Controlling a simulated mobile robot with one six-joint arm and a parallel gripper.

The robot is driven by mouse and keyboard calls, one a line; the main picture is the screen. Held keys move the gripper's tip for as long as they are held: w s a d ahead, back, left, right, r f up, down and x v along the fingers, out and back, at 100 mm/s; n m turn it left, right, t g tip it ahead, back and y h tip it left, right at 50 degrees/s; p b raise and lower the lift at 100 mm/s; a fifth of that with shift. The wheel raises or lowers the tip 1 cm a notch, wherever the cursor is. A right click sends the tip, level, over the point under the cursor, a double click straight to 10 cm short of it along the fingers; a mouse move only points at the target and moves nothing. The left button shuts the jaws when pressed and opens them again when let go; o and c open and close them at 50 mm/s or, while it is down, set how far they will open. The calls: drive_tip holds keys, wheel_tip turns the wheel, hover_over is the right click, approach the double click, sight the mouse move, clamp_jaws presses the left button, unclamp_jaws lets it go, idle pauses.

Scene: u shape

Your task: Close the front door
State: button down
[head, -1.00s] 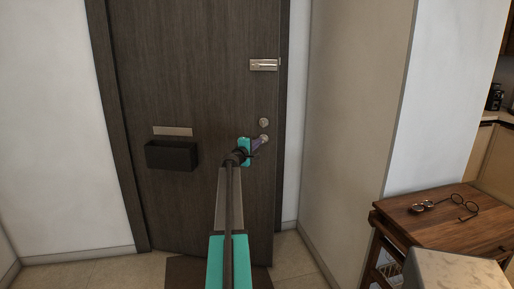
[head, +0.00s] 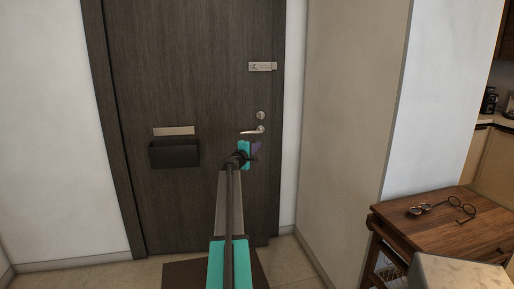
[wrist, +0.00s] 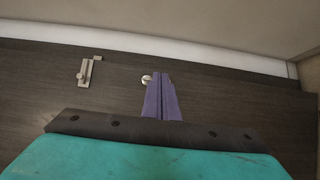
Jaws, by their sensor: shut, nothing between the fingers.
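The dark wood front door (head: 200,90) stands upright in its frame in the head view. Its right edge looks flush or nearly flush with the frame. A silver lever handle (head: 252,131) is on its right side, below a round lock (head: 261,115). My gripper (head: 257,147) is just below the handle, its purple fingers together and empty. In the wrist view the fingers (wrist: 162,84) point at the dark door (wrist: 40,85), beside a round metal fitting (wrist: 147,80). I cannot tell whether the fingertips touch the door.
A metal latch (head: 262,66) is high on the door, and a black letter box (head: 174,154) is lower left. A wooden cabinet (head: 450,240) with glasses (head: 463,208) stands at the right. A side wall (head: 350,110) lies right of the door.

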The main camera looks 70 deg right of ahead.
drive_tip(key=s+a+b, duration=0.2)
drive_tip(key=s+a, duration=0.2)
drive_tip(key=a, duration=0.8)
drive_tip(key=shift+s, duration=0.4)
idle(0.5)
